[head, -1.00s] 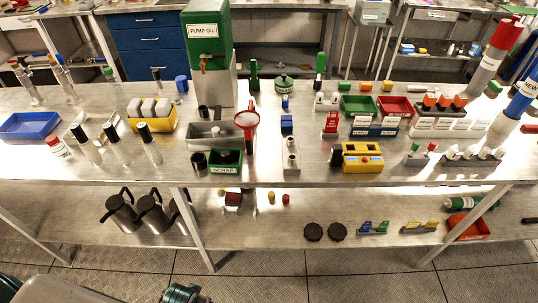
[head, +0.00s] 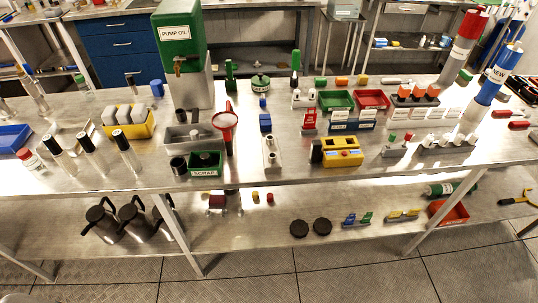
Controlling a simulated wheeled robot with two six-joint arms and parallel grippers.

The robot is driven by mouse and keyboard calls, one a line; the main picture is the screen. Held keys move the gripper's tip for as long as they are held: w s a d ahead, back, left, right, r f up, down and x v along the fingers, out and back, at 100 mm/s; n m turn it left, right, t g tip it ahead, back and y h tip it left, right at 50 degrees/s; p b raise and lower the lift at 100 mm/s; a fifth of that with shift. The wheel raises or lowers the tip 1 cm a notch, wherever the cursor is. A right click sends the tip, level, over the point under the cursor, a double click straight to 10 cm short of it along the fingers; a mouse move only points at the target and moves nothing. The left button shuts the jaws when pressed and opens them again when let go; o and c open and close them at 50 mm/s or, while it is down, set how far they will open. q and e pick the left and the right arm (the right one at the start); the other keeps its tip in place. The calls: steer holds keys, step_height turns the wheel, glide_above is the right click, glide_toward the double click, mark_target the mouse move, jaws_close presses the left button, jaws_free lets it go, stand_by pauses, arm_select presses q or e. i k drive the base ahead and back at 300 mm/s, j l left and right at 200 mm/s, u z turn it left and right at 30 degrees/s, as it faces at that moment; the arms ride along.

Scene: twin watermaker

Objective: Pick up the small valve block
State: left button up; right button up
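I cannot tell for sure which item is the small valve block. One candidate is a small grey block with a green and a red knob (head: 397,147), right of the yellow box on the bench top. Another is an upright pale metal block with two round fittings (head: 271,152), left of the yellow box. A small blue block (head: 265,122) stands just behind the pale one. All rest on the steel bench (head: 300,180). Neither of my grippers shows in the head view.
A green scrap bin (head: 206,162), a red funnel (head: 226,122) and the yellow box (head: 342,153) stand near the candidates. The green pump oil tank (head: 180,38) rises behind. Dark jugs (head: 135,218) and small parts sit on the lower shelf. The bench's front strip is mostly clear.

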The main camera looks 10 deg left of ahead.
mark_target(271, 163)
steer(key=i+l, duration=0.1)
steer(key=l, duration=1.55)
